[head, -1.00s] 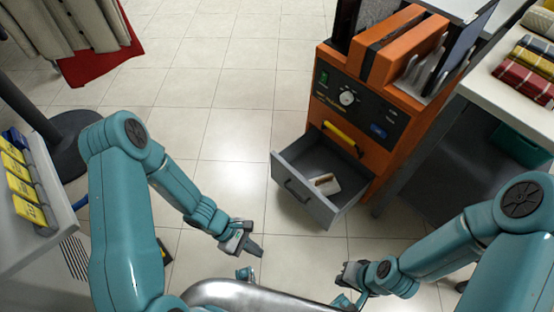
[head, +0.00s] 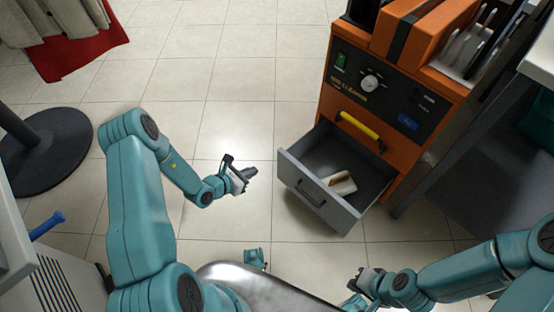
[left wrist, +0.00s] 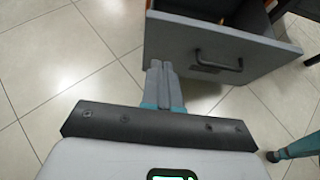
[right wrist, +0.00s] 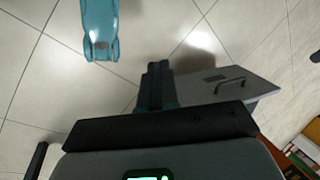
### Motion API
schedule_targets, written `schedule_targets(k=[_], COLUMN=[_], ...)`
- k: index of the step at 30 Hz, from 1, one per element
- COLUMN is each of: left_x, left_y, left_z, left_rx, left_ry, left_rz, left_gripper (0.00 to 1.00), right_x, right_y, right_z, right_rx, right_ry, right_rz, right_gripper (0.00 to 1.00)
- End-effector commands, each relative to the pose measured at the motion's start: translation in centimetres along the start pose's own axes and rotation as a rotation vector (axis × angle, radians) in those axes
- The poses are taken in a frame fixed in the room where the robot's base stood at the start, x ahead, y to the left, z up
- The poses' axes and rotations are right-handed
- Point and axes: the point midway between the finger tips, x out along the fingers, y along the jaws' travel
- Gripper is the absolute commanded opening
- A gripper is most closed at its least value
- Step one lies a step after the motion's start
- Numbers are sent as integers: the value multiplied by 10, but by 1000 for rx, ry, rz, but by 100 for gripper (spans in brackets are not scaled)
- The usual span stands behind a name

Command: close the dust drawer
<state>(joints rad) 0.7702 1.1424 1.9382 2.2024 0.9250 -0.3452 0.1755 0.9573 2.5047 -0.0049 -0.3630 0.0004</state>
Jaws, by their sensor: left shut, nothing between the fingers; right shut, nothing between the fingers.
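The grey dust drawer (head: 318,199) is pulled out of the lower front of the orange machine (head: 386,105). Its front has a dark bar handle (head: 310,194), and a small white and brown item (head: 341,183) lies inside. My left gripper (head: 252,172) is shut and empty, to the left of the drawer front and apart from it. In the left wrist view the drawer front (left wrist: 205,45) lies just beyond the shut fingers (left wrist: 160,72). My right gripper (head: 352,284) is shut and empty, low in front of the drawer. The right wrist view also shows the drawer front (right wrist: 228,84).
A yellow handle (head: 358,125) sits on the machine above the drawer. A dark round stand base (head: 45,150) is on the floor at left. A table leg and counter stand right of the machine. Tiled floor is clear left of the drawer.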

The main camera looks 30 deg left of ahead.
Motion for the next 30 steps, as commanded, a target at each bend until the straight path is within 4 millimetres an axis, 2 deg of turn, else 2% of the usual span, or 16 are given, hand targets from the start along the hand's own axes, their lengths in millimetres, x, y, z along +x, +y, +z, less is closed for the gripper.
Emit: schedule_targets(k=[5, 15, 18, 24, 30], left_x=[18, 92, 109, 129, 133], left_y=[-2, -5, -4, -3, -1], left_z=[-4, -6, 1, 15, 20], left_rx=[-3, -3, 0, -3, -4], left_ry=[-2, -1, -3, -1, 0], left_rz=[6, 5, 5, 4, 3], left_gripper=[0, 0, 0, 0, 0], right_x=[9, 34, 39, 45, 45], right_y=[4, 18, 21, 24, 25], right_z=[-1, -8, -10, -13, -13], right_rx=[3, 21, 26, 32, 33], right_ry=[3, 20, 25, 31, 33], right_rz=[0, 2, 3, 4, 4], right_gripper=[0, 0, 0, 0, 0])
